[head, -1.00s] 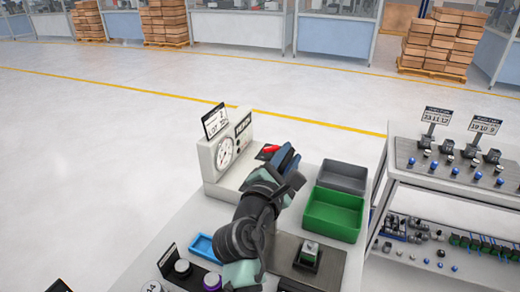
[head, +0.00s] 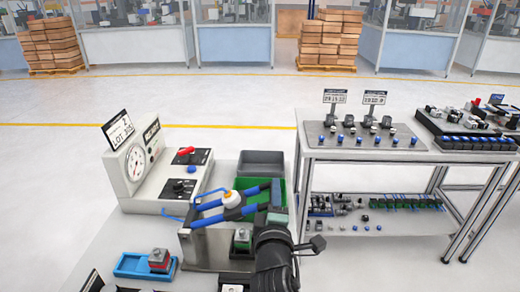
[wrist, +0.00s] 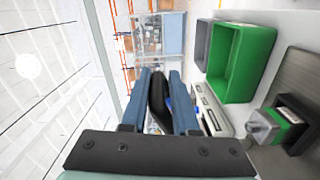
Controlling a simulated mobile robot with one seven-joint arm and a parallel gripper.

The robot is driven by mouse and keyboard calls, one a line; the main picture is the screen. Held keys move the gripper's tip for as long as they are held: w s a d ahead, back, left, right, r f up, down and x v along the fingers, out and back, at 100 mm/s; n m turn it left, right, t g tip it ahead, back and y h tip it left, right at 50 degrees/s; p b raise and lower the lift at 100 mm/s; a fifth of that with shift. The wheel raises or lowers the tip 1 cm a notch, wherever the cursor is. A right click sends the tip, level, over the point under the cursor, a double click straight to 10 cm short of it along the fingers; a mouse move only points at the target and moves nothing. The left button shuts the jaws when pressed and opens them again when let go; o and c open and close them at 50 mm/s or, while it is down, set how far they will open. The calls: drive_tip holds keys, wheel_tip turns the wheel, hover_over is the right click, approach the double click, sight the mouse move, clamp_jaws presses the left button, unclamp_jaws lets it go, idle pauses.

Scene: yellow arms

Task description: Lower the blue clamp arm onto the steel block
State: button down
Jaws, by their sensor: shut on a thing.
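In the wrist view, the blue fingers (wrist: 160,95) are shut on a black handle (wrist: 157,108) of the clamp arm. A small block with a green part (head: 242,238), apparently the steel block, sits below the arm on a dark base. It also shows at the right of the wrist view (wrist: 287,116). The clamp's far end is partly hidden.
A gauge box (head: 130,165) stands at the left. A green bin (head: 273,203) and a grey bin (head: 262,160) lie behind the clamp. A steel shelf (head: 365,150) stands at the right.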

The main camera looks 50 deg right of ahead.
wheel_tip(320, 180, down, 6)
drive_tip(key=s+d+m+b, duration=0.1)
drive_tip(key=m+b, duration=0.2)
drive_tip(key=b, duration=0.1)
drive_tip(key=shift+f, duration=0.25)
drive_tip(key=shift+s, duration=0.1)
drive_tip(key=c, duration=0.8)
unclamp_jaws()
drive_tip(key=b+v, duration=0.2)
drive_tip(key=v, duration=1.1)
